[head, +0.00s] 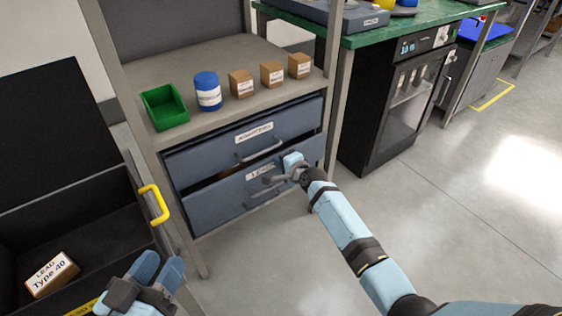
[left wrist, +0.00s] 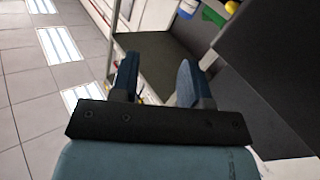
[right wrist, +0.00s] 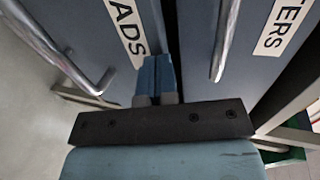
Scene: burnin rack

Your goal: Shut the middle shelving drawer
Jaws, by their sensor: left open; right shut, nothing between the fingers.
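The grey shelving unit (head: 330,60) has two blue-grey drawers in view, one above the other. The upper drawer (head: 205,150) carries a white label and a bar handle. The lower drawer (head: 215,203) has a similar handle and a label ending in "ADS", readable in the right wrist view (right wrist: 100,40). A dark gap shows above the lower drawer's front, which stands slightly out. My right gripper (head: 291,161) is shut and empty at the lower drawer's right side; its fingertips (right wrist: 156,65) overlap the gap, contact unclear. My left gripper (head: 160,264) is open and empty, away from the drawers.
A green bin (head: 165,108), blue canister (head: 208,92) and small brown boxes (head: 242,84) stand on the shelf above. A black crate (head: 90,215) with a yellow handle holds a "LEAD Type 40" box (head: 50,274) at left. Floor before the drawers (head: 265,260) is clear.

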